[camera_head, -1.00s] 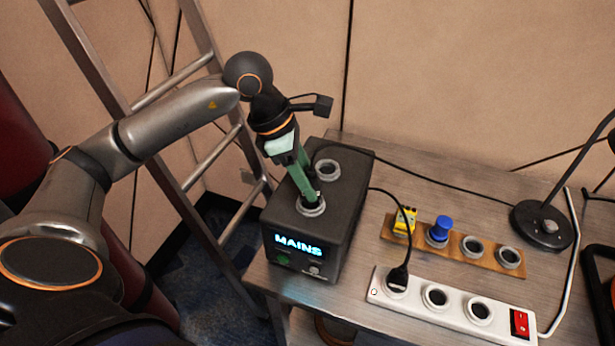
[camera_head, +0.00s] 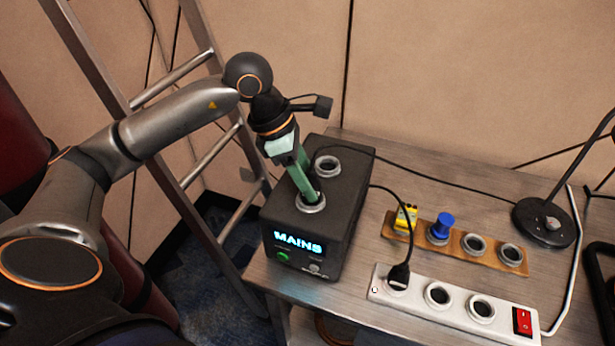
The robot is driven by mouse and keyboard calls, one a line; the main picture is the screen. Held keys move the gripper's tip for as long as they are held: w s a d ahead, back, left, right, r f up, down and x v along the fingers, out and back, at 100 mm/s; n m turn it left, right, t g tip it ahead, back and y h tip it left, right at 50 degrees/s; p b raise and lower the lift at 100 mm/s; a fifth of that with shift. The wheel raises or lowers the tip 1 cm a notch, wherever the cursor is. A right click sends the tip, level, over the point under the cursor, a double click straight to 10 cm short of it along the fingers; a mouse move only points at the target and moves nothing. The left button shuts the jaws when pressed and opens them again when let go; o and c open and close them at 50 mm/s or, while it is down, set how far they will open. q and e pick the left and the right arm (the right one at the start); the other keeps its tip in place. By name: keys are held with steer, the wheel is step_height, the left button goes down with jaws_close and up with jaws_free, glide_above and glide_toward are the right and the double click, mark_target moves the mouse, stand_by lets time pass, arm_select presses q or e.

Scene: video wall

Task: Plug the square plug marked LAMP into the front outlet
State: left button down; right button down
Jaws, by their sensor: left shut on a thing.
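My left gripper (camera_head: 310,195) points down with its green fingers at the front outlet (camera_head: 311,205), on top of the black box marked MAINS (camera_head: 272,222). It is shut on the LAMP plug, which the fingers almost wholly hide; its marking cannot be read. The plug is at the outlet's ring, but I cannot tell how deep it sits. A black cable runs from the lamp base (camera_head: 543,224) to the gripper area. The rear outlet (camera_head: 327,166) on the box is empty. My right gripper is not in view.
A wooden strip (camera_head: 458,247) holds a yellow plug (camera_head: 405,217) and a blue plug (camera_head: 440,228). A white power strip (camera_head: 420,308) with a red switch (camera_head: 522,321) has a black plug (camera_head: 398,276) in its left socket. A ladder (camera_head: 180,70) stands left of the table.

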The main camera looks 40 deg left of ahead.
arm_select(q)
steer(key=shift+f, duration=0.35)
steer(key=shift+c, duration=1.4)
jaws_free()
steer(key=shift+o, duration=0.3)
steer(key=shift+o, duration=1.1)
steer(key=shift+r, duration=0.1)
steer(key=shift+r+p, duration=1.95)
steer(key=shift+r, duration=1.05)
